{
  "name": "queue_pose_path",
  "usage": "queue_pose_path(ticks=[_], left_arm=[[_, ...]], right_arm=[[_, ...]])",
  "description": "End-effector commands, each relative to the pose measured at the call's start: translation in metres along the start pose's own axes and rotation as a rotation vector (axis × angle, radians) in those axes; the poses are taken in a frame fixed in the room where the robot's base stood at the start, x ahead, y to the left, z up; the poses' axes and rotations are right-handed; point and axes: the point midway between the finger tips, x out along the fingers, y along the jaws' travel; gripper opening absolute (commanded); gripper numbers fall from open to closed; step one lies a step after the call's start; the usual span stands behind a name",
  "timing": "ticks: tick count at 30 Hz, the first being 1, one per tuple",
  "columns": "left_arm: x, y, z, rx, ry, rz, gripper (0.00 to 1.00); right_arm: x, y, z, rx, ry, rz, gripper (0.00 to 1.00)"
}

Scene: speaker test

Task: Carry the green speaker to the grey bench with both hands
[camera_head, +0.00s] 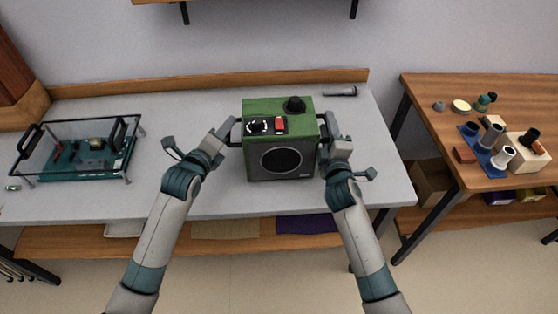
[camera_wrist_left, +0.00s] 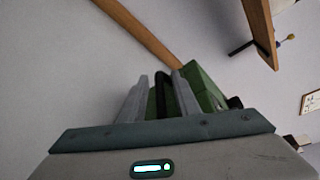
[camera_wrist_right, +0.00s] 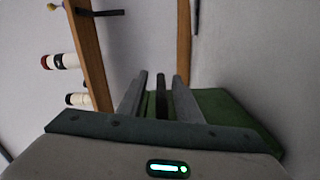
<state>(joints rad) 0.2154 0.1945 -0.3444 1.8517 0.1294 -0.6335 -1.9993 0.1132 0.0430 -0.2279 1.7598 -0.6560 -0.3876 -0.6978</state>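The green speaker (camera_head: 280,106) has a grey front with a round dark grille, and a knob and red part on top. It appears upright on the grey bench (camera_head: 200,105), near the middle. My left gripper (camera_head: 228,130) is at the speaker's left handle. In the left wrist view the dark handle (camera_wrist_left: 161,95) stands between its fingers, with narrow gaps. My right gripper (camera_head: 328,130) is at the right handle. In the right wrist view that handle (camera_wrist_right: 161,100) is between its fingers, also with gaps. Both grippers look open around the handles.
A clear-topped case (camera_head: 85,145) with dark handles is on the bench at left. A dark cylinder (camera_head: 340,91) lies at the back right. A wooden table (camera_head: 440,87) at right, across a gap, holds a blue rack (camera_head: 482,148) and several small items.

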Motion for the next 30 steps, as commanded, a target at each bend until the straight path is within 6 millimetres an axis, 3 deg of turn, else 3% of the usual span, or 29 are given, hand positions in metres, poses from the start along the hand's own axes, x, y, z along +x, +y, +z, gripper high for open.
queue_pose_path(ticks=[8, 21, 30], left_arm=[[-0.029, 0.001, -0.001, 0.003, 0.002, 0.001, 0.29], [-0.102, 0.001, -0.001, 0.003, 0.002, 0.001, 0.29], [-0.118, 0.0, -0.001, 0.0, 0.001, -0.001, 0.29]], right_arm=[[0.0, 0.0, 0.0, -0.001, 0.0, 0.0, 0.31], [0.0, 0.0, 0.0, -0.001, 0.0, 0.0, 0.31], [0.0, 0.0, 0.0, -0.001, 0.0, 0.0, 0.31]])
